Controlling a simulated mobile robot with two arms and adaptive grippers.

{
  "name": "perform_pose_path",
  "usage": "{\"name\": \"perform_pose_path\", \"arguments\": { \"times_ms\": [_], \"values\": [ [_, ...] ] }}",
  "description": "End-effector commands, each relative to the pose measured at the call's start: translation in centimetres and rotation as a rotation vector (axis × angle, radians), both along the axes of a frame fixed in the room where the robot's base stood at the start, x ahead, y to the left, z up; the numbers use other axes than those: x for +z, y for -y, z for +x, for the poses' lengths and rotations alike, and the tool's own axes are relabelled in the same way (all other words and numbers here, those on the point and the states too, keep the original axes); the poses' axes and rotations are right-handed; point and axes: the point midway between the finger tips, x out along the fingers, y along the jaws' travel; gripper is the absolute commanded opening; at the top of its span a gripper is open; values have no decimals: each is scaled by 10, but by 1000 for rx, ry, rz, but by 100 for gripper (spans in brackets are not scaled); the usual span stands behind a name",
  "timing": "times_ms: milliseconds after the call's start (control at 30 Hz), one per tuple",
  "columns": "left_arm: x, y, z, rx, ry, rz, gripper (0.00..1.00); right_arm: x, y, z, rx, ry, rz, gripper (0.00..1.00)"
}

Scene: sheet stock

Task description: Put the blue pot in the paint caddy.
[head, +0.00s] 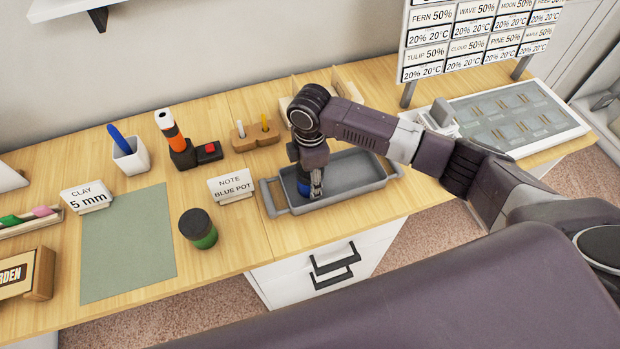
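A grey tray with two end handles, which looks to be the paint caddy (355,188), sits on the wooden bench near its front edge. My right gripper (313,190) points down into the left part of the caddy. A blue thing, likely the blue pot (303,188), shows low in the caddy at the gripper's fingers. The gripper hides most of it, and I cannot tell whether the fingers are closed on it. My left gripper is not in view.
A green pot with a dark lid (198,229) stands left of the caddy, by a green mat (128,245). A "NOTE BLUE POT" card (231,187) stands behind it. A wooden block with brushes (255,134) is behind the caddy; a framed panel (515,115) lies right.

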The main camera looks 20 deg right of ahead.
Motion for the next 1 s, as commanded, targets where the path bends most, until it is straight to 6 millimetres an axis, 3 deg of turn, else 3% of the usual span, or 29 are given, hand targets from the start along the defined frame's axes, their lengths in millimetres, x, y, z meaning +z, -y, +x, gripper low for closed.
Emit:
{"name": "perform_pose_path", "arguments": {
  "times_ms": [133, 167, 200, 467, 633, 1000],
  "values": [
    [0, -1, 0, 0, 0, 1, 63, -3, 0, 0, -1, 0, 0, 16],
    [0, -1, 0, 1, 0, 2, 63, -2, 0, 0, -1, 0, 0, 50],
    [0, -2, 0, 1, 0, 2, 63, -2, 0, 0, -1, 0, 0, 55],
    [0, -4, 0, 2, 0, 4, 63, -2, 0, 0, -1, 0, 0, 55],
    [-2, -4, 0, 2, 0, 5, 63, 9, 0, 1, 0, 3, 2, 55],
    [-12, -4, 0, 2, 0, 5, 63, 85, -1, 2, 0, 4, 2, 55]
  ]
}}
